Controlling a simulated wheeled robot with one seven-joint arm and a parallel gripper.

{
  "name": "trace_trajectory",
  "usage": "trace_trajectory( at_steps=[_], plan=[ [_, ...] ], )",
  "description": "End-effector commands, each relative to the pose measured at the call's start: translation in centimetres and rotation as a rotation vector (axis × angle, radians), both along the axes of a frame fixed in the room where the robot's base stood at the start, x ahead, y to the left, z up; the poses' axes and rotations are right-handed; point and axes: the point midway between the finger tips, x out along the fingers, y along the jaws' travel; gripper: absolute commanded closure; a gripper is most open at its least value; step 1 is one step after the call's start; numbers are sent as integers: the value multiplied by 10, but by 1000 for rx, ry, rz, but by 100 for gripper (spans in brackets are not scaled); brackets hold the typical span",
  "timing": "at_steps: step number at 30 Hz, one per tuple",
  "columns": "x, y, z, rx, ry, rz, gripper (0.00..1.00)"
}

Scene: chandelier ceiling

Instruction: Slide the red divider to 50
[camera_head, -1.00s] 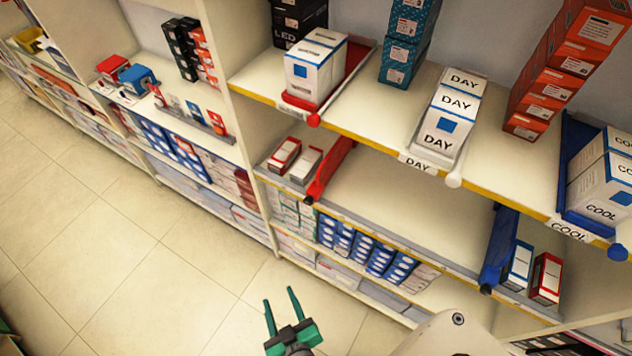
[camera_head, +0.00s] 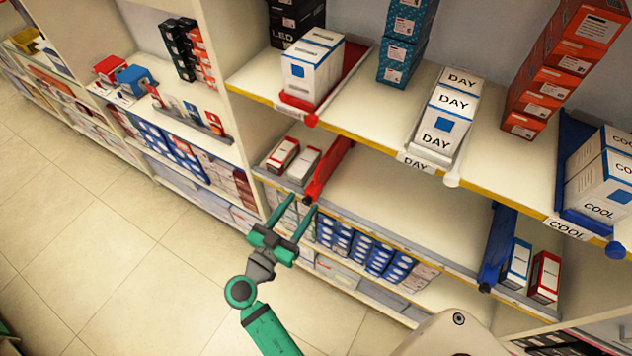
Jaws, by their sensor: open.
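The red divider (camera_head: 330,170) stands on the middle shelf, at the left part of its bay, running from the front edge toward the back. Its front end lies at the shelf's front edge. My green gripper (camera_head: 296,206) is open, with its two fingers pointing up toward that front end. The right fingertip is close to the divider's front end in the picture; I cannot tell whether it touches. Nothing shows between the fingers. A blue divider (camera_head: 499,246) stands at the right of the same shelf. I cannot read any 50 mark on the shelf edge.
Two small boxes (camera_head: 284,155) sit left of the red divider. The middle shelf (camera_head: 420,205) is bare between the dividers. The upper shelf holds white box stacks (camera_head: 445,120) above. Packed blue boxes (camera_head: 365,250) fill the shelf below. Blue and red boxes (camera_head: 545,275) stand right of the blue divider.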

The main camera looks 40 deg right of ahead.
Motion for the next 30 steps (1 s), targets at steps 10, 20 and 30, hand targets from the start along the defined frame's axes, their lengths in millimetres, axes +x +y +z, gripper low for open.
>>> trace_trajectory(
  at_steps=[10, 20, 30],
  plan=[
    [21, -56, 0, 1, 1, -3, 53],
    [37, -86, -1, 1, 3, 6, 53],
    [38, -90, -1, 1, 4, 6, 53]
  ],
)
